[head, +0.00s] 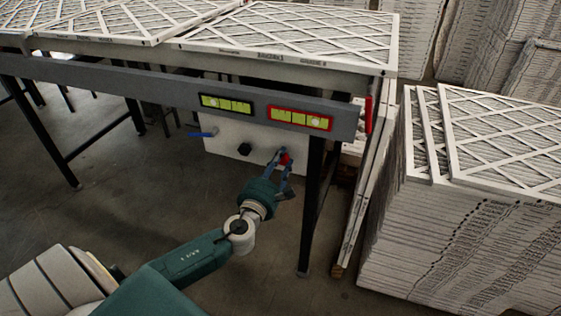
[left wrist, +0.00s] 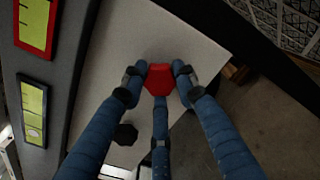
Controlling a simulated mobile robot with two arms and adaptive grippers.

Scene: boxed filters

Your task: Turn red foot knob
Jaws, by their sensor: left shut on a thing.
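The red knob (head: 285,159) is on the white panel (head: 222,140) under the table's front beam. My left gripper (head: 283,160) reaches up to it from below and is shut on it. In the left wrist view the red knob (left wrist: 159,79) sits between the blue fingertips of my left gripper (left wrist: 158,82), with fingers on both sides and one below. The knob's face is visible; how it is turned cannot be told. My right gripper is not in view.
A black knob (head: 244,149) and a blue lever (head: 203,134) are on the panel left of the red knob. A black table leg (head: 312,200) stands close to the right of my gripper. Stacked filters (head: 470,235) stand at the right.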

